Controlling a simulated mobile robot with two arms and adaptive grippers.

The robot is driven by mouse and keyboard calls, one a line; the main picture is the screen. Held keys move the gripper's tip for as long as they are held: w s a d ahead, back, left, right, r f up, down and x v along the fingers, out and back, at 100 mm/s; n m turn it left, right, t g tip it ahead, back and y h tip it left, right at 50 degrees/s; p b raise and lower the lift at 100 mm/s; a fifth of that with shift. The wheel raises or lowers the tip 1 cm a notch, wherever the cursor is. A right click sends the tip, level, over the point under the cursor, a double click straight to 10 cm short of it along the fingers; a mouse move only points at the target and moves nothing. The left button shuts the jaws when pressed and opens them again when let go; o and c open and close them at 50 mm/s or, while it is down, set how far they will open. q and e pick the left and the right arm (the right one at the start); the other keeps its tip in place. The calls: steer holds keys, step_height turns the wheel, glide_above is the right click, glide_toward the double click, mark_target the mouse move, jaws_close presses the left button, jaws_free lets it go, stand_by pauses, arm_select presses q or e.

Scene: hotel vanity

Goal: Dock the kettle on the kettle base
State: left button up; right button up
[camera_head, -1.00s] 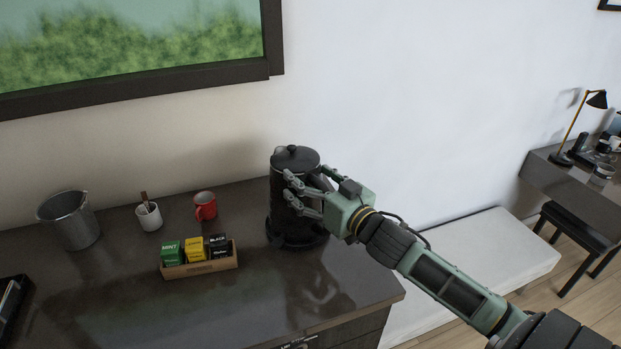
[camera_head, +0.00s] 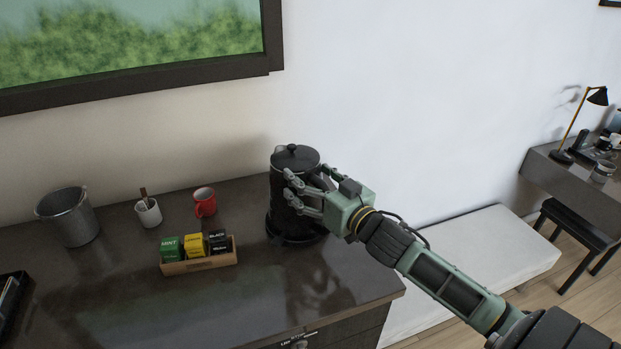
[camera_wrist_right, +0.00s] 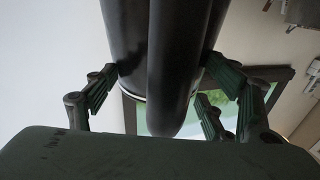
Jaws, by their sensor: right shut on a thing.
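The black kettle (camera_head: 293,160) stands upright near the right end of the dark vanity top in the head view. The kettle base (camera_head: 287,240) shows as a dark round disc under it. The kettle looks to be on or just above the base; I cannot tell if it is fully seated. My right gripper (camera_head: 307,194) is shut on the kettle from the right side. In the right wrist view the kettle's dark body and handle (camera_wrist_right: 176,70) fill the middle, with my fingers on both sides. My left gripper is not in view.
A tea box holder (camera_head: 200,263), a red mug (camera_head: 205,203), a white cup (camera_head: 149,213) and a metal bucket (camera_head: 68,218) stand left of the kettle. A dark tray (camera_head: 12,300) lies at the far left. The counter front is clear. A white bench (camera_head: 480,255) is at right.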

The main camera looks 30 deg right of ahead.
mark_target(320, 188)
steer(key=shift+r, duration=0.1)
steer(key=o, duration=1.7)
steer(key=shift+o, duration=0.6)
steer(key=shift+s+f, duration=0.1)
steer(key=shift+f, duration=0.25)
steer(key=shift+s+r+p, duration=0.15)
steer(key=shift+s+p, duration=0.35)
steer(key=shift+s, duration=1.3)
steer(key=s+p, duration=0.2)
steer(key=s, duration=0.5)
steer(key=shift+s+d, duration=0.2)
steer(key=shift+d, duration=0.1)
